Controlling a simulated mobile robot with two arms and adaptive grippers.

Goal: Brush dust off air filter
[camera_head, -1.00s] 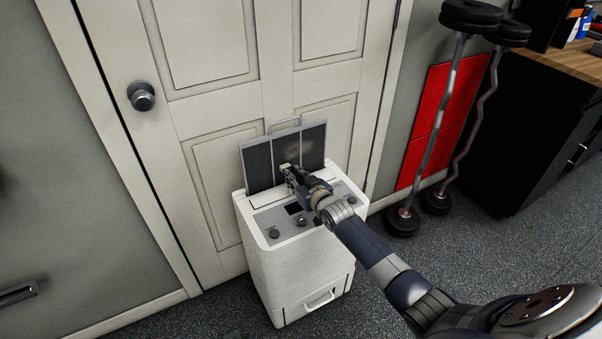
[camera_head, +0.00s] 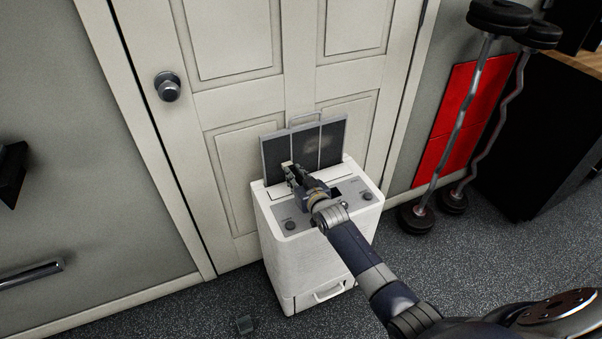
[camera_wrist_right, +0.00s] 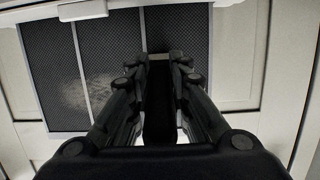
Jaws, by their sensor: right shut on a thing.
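The air filter (camera_head: 272,160) is a dark mesh panel in a grey frame, split into sections. It stands upright in the top of a white appliance (camera_head: 285,255). A pale dust patch (camera_head: 315,143) lies on its mesh toward the right; the dust also shows left of the fingers in the right wrist view (camera_wrist_right: 90,92). My right gripper (camera_head: 291,172) is at the filter's lower left part, shut on a small, mostly hidden thing, apparently the brush, with a pale tip (camera_wrist_right: 158,57). Contact with the mesh cannot be told. My left gripper is out of view.
A white door (camera_head: 235,100) with a round knob (camera_head: 167,86) stands close behind. Bars with weights (camera_head: 455,130) lean at the right beside a red panel (camera_head: 436,155) and a black cabinet (camera_head: 530,135).

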